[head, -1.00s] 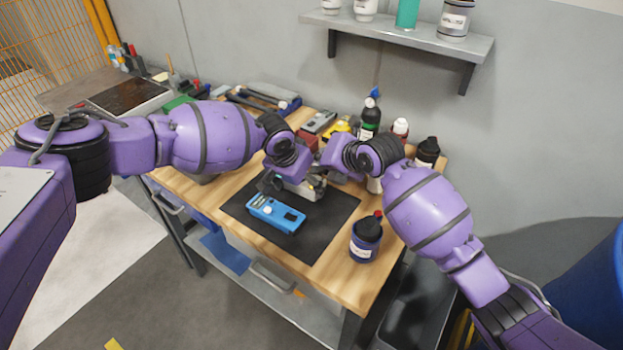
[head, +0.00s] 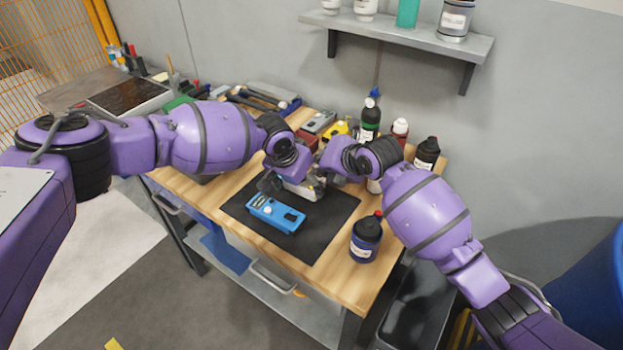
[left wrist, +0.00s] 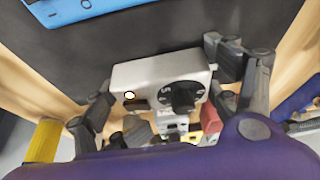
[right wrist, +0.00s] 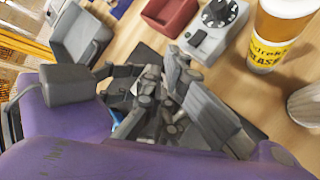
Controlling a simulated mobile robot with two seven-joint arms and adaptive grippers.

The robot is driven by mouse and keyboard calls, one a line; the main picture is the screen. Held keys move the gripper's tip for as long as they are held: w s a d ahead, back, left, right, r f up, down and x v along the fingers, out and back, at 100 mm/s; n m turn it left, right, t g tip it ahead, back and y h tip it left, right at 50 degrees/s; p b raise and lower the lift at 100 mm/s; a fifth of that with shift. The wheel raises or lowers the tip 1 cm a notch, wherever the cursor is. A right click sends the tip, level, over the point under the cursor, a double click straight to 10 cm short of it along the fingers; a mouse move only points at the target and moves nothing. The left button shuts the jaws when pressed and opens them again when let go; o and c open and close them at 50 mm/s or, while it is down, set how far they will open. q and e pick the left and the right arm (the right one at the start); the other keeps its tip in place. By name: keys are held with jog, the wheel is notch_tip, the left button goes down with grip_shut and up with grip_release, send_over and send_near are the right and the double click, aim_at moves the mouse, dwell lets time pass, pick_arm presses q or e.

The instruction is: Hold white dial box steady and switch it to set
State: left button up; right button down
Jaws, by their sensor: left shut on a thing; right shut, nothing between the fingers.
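The white dial box (head: 303,190) is on the black mat (head: 325,235), partly hidden by my arms in the head view. In the left wrist view the white dial box (left wrist: 140,74) shows a black round dial (left wrist: 184,95) and a lit round spot. My left gripper (left wrist: 165,85) is shut on the box, one finger at each end. My right gripper (right wrist: 150,95) is shut and empty. In the head view it is near the box's right side; I cannot tell whether it touches the dial. The dial's setting is too small to read.
A blue device (head: 275,213) lies on the mat in front of the box. A dark blue bottle (head: 366,240) stands at the right front. A grey dial box (right wrist: 207,35), a red bin (right wrist: 170,14) and several bottles stand behind. The mat's front right is clear.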

aim_at(321, 180)
pick_arm(q)
jog(key=shift+f, duration=0.1)
pick_arm(e)
jog(key=shift+f, duration=0.2)
dwell(0.4)
jog(key=shift+f, duration=0.25)
jog(key=shift+f, duration=0.35)
dwell(0.6)
jog(key=shift+r, duration=0.1)
jog(key=shift+r, duration=0.65)
jog(key=shift+r, duration=0.15)
jog(key=r, duration=0.4)
jog(key=shift+s+d+r, duration=0.2)
jog(key=shift+d+r, duration=0.1)
jog(key=shift+r, duration=0.05)
